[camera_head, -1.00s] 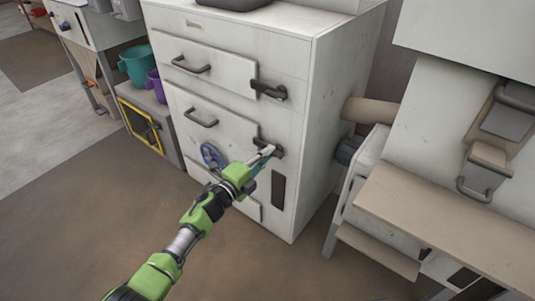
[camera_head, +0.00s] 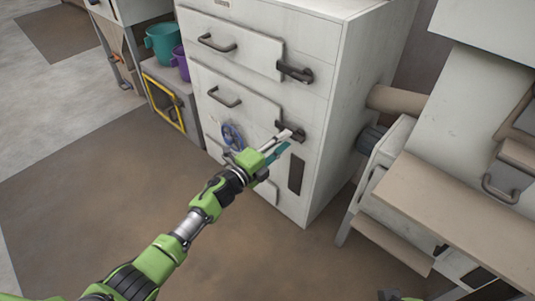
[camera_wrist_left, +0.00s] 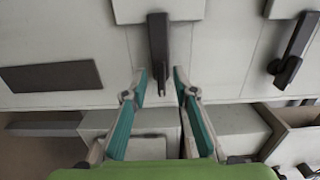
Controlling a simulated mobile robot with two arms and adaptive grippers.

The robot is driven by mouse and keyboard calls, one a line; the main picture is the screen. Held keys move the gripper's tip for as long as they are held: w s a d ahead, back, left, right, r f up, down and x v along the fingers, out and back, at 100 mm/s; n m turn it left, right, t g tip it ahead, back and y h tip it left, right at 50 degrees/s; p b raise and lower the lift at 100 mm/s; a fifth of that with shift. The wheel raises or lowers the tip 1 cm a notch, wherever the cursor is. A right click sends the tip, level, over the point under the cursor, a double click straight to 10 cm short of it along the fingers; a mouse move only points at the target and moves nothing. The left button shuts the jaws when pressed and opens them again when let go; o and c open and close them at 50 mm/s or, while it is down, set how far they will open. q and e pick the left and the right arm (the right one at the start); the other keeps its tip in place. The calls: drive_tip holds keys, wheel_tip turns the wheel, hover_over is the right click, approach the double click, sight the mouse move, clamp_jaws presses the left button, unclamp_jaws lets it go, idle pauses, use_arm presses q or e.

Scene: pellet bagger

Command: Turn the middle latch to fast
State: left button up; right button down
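The middle latch (camera_head: 292,128) is a dark handle at the right edge of the middle drawer front (camera_head: 235,97) on the white cabinet. It lies roughly level across that edge. My left gripper (camera_head: 287,141) is in front of it, partly covering it in the head view. In the left wrist view the latch (camera_wrist_left: 158,50) points between the two open fingertips (camera_wrist_left: 159,76), with gaps on both sides; I cannot tell the depth.
The upper latch (camera_head: 295,71) sits above, and shows at the right of the wrist view (camera_wrist_left: 292,50). A dark slot (camera_head: 297,173) lies below the middle latch. A blue handwheel (camera_head: 232,135) is to the left. A bench (camera_head: 455,203) stands right; open floor lies left.

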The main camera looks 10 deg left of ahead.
use_arm(q)
drive_tip(key=v, duration=0.9)
drive_tip(key=shift+s+a, duration=0.15)
drive_tip(key=shift+s, duration=0.05)
